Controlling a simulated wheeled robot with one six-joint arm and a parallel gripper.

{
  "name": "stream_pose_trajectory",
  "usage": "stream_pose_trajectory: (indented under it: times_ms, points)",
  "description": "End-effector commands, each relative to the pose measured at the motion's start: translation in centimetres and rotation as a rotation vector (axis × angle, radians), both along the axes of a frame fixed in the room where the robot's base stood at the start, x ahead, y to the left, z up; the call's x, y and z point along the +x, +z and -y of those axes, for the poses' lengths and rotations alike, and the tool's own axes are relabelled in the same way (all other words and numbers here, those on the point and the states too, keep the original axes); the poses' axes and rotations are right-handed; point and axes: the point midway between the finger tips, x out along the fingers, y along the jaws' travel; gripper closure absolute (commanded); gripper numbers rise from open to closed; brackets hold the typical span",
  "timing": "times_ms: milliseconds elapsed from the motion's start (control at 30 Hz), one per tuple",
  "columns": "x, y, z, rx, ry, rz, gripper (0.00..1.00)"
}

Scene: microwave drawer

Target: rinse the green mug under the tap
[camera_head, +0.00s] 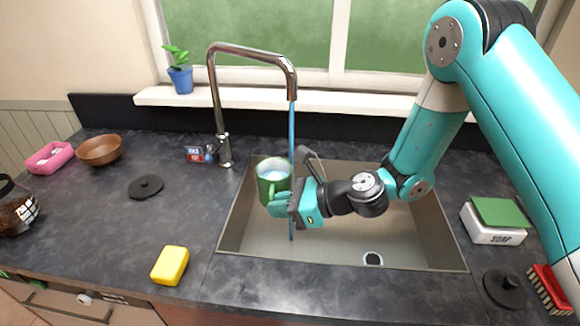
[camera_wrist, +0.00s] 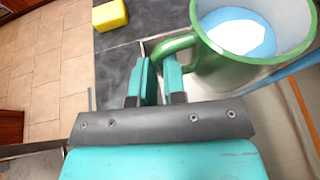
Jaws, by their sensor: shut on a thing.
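The green mug (camera_head: 273,178) is upright, held above the left side of the sink (camera_head: 340,235). My gripper (camera_head: 281,203) is shut on its handle, which shows in the wrist view (camera_wrist: 172,46) at my fingertips (camera_wrist: 158,80). The mug (camera_wrist: 225,70) has a pale inside with a white and light-blue patch; whether that is water, I cannot tell. The chrome tap (camera_head: 250,52) is running. Its blue water stream (camera_head: 291,130) falls along the right side of the mug and shows below it, apparently beside the opening.
A yellow sponge (camera_head: 170,265) lies left of the sink, with a black lid (camera_head: 146,187) and a brown bowl (camera_head: 100,150) behind. A soap box (camera_head: 491,225) with a green pad and a red brush (camera_head: 550,290) stand right. The sink drain (camera_head: 373,259) is clear.

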Motion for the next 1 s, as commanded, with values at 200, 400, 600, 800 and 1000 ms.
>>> stream_pose_trajectory:
  times_ms: [200,400,600,800,1000]
  points:
    - [-1.6,1.9,-0.9,0.002,0.002,0.001,1.00]
    - [-2.9,3.0,-1.6,0.001,0.001,0.001,1.00]
    - [-3.6,3.5,-1.9,0.001,0.002,0.002,1.00]
    - [-3.6,3.4,-1.9,0.001,0.001,0.002,1.00]
    - [-3.6,3.4,-1.9,0.001,0.001,0.002,1.00]
